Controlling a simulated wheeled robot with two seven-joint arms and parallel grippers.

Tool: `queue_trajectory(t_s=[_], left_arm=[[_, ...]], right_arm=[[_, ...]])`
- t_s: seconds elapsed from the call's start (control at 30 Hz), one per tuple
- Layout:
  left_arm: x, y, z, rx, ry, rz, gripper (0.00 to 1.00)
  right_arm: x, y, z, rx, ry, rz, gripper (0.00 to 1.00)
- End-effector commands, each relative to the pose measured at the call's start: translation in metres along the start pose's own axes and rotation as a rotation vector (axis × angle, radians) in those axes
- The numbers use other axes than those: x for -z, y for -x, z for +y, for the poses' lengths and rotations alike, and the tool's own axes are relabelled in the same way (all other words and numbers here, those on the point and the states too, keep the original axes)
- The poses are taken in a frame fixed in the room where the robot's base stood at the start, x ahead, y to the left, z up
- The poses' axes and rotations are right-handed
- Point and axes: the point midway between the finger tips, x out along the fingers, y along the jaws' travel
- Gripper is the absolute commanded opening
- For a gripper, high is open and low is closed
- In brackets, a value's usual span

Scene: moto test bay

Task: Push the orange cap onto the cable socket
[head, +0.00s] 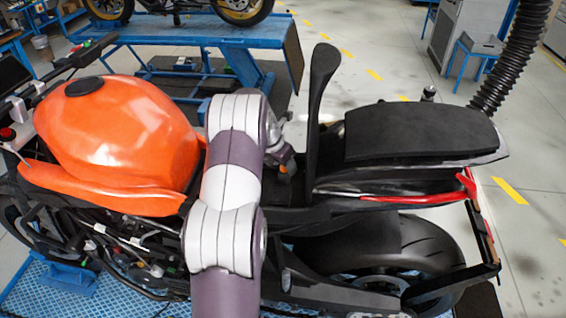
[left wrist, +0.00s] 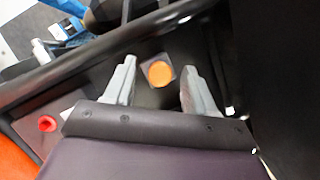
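In the left wrist view, the orange cap (left wrist: 160,73) is a round disc in front of a dark, square-edged part. It lies in the gap between the two grey fingers of my left gripper (left wrist: 158,85). The fingers are spread, with room on both sides of the cap, and no contact shows. I cannot tell the cable socket apart from the dark part around the cap. In the head view, my left gripper (head: 283,158) is partly hidden behind my forearm, over the motorcycle's middle. A small orange spot shows there. My right gripper is in neither view.
The motorcycle has an orange tank (head: 118,135) on the left and a black seat (head: 420,130) on the right. An upright black panel (head: 321,85) stands close to the gripper. A blue lift table (head: 190,32) is behind.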

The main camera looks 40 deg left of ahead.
Motion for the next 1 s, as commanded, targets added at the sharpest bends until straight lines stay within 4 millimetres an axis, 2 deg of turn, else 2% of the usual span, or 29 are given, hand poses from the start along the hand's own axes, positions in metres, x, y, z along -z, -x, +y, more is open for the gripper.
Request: queue_trajectory(t_s=[0.17, 0.4, 0.6, 0.8, 1.0], left_arm=[[0.0, 0.016, 0.001, -0.003, -0.001, -0.004, 0.55], [0.001, 0.072, 0.001, -0.005, -0.001, -0.005, 0.55], [0.001, 0.11, 0.0, -0.002, 0.0, -0.003, 0.55], [0.001, 0.126, 0.0, -0.002, 0.0, -0.001, 0.55], [0.001, 0.128, 0.0, -0.001, 0.0, -0.001, 0.55]], right_arm=[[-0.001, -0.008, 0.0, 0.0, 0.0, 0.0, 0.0], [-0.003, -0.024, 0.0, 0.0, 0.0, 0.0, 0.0], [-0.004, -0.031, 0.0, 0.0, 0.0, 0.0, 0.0], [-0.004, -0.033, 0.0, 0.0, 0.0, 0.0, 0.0], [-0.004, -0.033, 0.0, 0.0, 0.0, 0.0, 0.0]])
